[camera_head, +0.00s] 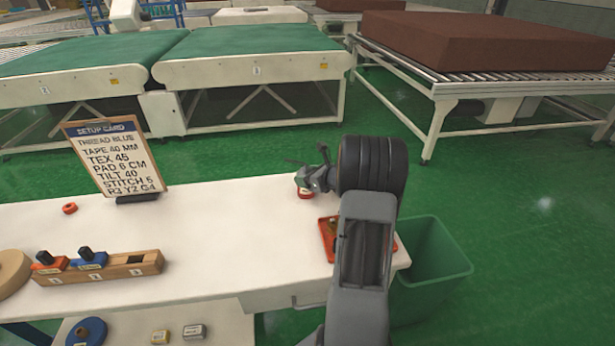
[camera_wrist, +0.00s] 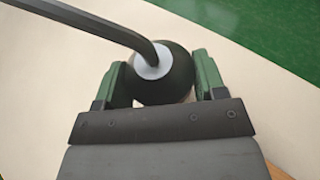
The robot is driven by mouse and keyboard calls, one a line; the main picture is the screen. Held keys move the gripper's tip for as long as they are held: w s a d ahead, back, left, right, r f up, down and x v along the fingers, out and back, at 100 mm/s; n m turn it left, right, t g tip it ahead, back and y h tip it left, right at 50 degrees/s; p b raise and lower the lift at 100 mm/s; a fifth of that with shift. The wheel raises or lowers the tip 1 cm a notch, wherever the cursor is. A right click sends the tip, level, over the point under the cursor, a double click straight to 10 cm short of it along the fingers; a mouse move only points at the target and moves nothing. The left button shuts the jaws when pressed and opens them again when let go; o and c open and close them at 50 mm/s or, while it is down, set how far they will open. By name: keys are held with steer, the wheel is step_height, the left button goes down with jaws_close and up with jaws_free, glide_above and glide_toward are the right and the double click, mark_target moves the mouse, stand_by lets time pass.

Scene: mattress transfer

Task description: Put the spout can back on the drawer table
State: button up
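The spout can (camera_wrist: 165,90) is a dark round body with a pale collar and a long dark spout, which runs to the upper left in the wrist view. My gripper (camera_wrist: 162,70) has its green fingers on both sides of the can, seemingly touching it. In the head view my gripper (camera_head: 309,179) is over the right part of the white drawer table (camera_head: 215,225). The can is small and largely hidden there. I cannot tell whether its base touches the tabletop. A red ring-shaped thing (camera_head: 305,194) shows just below the gripper.
A red tray (camera_head: 327,240) is partly behind my arm. A green bin (camera_head: 440,265) stands right of the table. The table's middle is clear.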

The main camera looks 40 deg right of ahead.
steer(key=o, duration=0.4)
steer(key=shift+r, duration=0.1)
